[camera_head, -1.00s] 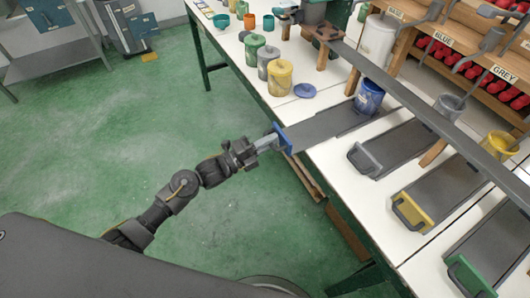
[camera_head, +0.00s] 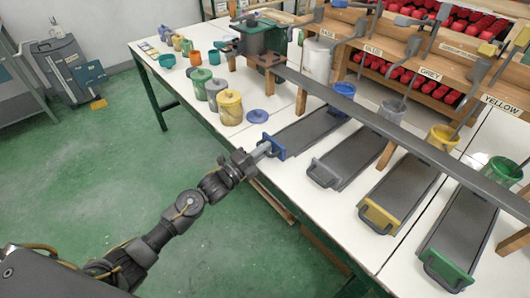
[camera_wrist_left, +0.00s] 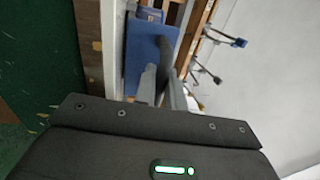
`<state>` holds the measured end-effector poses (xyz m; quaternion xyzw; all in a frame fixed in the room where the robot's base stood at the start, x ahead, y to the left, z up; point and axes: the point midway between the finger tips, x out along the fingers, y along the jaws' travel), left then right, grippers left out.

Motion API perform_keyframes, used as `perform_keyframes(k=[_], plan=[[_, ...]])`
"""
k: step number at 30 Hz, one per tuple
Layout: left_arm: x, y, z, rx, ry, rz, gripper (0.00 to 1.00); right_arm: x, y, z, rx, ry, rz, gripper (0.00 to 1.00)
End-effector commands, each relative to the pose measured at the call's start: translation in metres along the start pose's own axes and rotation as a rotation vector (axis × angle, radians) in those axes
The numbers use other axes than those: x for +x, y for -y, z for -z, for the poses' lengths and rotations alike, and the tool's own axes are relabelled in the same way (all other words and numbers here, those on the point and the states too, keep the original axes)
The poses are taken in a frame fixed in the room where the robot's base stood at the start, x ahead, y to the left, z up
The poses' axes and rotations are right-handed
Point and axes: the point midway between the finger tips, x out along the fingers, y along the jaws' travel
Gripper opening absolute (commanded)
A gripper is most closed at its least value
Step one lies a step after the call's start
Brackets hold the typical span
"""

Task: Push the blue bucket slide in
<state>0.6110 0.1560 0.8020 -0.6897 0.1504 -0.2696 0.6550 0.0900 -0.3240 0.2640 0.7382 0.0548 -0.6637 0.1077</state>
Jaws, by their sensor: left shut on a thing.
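The blue bucket slide is a long dark tray (camera_head: 312,127) with a blue front plate (camera_head: 280,148), lying on the white table with its front near the table's edge. The blue bucket (camera_head: 344,89) stands at its far end, partly hidden by the long grey bar. My left gripper (camera_head: 265,150) is shut on the handle of the blue slide. In the left wrist view the fingers (camera_wrist_left: 160,85) reach to the blue plate (camera_wrist_left: 150,58), and the handle between them is hard to make out. My right gripper is not in view.
Slides with grey (camera_head: 325,174), yellow (camera_head: 380,217) and green (camera_head: 446,271) fronts lie to the right. A yellow pot (camera_head: 230,108) and a blue lid (camera_head: 257,116) stand left of the blue slide. The long grey bar (camera_head: 400,144) crosses above the slides.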

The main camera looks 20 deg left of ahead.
Motion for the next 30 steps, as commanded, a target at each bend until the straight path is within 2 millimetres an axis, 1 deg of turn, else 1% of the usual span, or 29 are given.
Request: perform_keyframes(k=[2,6,7,14,17,20,26,27,30], plan=[[0.000,0.000,-0.001,0.000,0.002,-0.001,0.00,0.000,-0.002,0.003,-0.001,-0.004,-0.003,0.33],[0.001,0.000,-0.001,0.000,0.002,-0.001,0.00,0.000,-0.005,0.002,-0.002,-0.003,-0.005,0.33],[0.001,0.000,0.000,0.000,0.001,-0.001,0.15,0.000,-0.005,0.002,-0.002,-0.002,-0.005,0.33],[0.001,0.000,0.000,0.000,-0.001,0.000,0.16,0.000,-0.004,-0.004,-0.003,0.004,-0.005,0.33],[-0.002,-0.001,0.000,0.000,-0.001,-0.001,0.16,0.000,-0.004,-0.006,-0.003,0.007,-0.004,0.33],[-0.014,-0.002,0.000,0.000,0.000,-0.002,0.16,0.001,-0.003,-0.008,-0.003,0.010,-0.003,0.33],[-0.053,-0.003,0.001,0.001,-0.002,-0.004,0.16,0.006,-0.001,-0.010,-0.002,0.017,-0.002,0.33],[-0.061,-0.003,0.001,0.001,-0.001,-0.004,0.16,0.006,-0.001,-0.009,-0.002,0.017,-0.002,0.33],[-0.079,-0.003,0.000,0.001,0.000,-0.003,0.16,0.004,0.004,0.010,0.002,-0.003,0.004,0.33]])
